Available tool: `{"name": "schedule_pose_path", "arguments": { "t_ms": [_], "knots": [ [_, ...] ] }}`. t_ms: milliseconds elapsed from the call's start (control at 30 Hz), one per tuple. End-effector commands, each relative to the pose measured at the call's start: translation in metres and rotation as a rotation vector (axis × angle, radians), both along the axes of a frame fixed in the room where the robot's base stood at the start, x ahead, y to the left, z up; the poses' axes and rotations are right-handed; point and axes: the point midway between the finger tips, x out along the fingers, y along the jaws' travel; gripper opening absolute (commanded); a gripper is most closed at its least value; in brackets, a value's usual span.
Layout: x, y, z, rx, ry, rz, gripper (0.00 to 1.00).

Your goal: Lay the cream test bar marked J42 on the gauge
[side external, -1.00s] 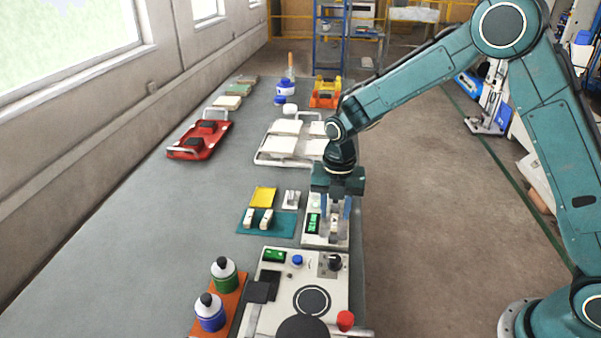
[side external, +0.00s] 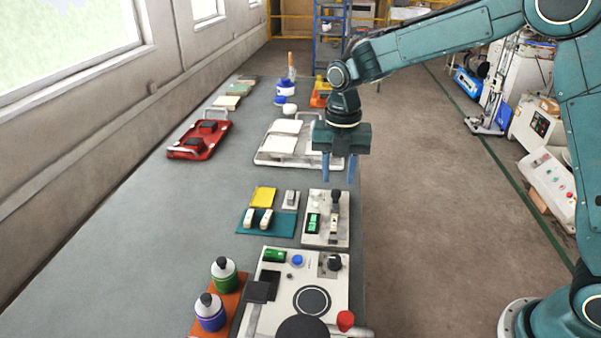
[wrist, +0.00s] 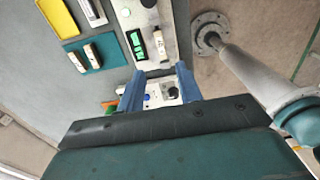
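The gauge (side external: 313,238) is a pale instrument with a green lit display; it also shows in the wrist view (wrist: 171,22). A small cream bar (side external: 333,225) rests on it beside the display, and shows in the wrist view (wrist: 160,45). Its marking is too small to read. My gripper (side external: 338,180) is open and empty, raised above and behind the gauge. In the wrist view its two blue fingers (wrist: 160,88) stand apart with nothing between them. Two similar cream bars (side external: 249,218) (side external: 265,219) lie on the teal mat (side external: 283,226), their marks unreadable.
A yellow tray (side external: 263,197) and a small light holder (side external: 291,199) lie beyond the mat. A larger panel with a red knob (side external: 345,320) stands in front of the gauge. Two bottles (side external: 223,278) (side external: 210,312) stand front left.

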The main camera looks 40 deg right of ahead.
Motion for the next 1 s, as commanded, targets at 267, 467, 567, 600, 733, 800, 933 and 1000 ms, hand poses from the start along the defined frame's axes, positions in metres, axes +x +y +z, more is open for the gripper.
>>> {"name": "schedule_pose_path", "arguments": {
  "t_ms": [267, 467, 567, 600, 733, 800, 933, 1000],
  "knots": [
    [0.000, 0.000, 0.000, 0.000, 0.000, 0.000, 0.35],
    [-0.002, -0.001, 0.002, 0.001, -0.004, -0.016, 0.35],
    [-0.006, -0.003, 0.009, 0.002, -0.013, -0.059, 0.35],
    [-0.009, -0.004, 0.013, 0.004, -0.021, -0.086, 0.35],
    [-0.022, -0.009, 0.031, 0.011, -0.048, -0.217, 0.35],
    [-0.032, -0.013, 0.043, 0.019, -0.067, -0.310, 0.35],
    [-0.055, -0.021, 0.065, 0.040, -0.107, -0.508, 0.35],
    [-0.068, -0.025, 0.076, 0.056, -0.127, -0.621, 0.35]
  ]
}}
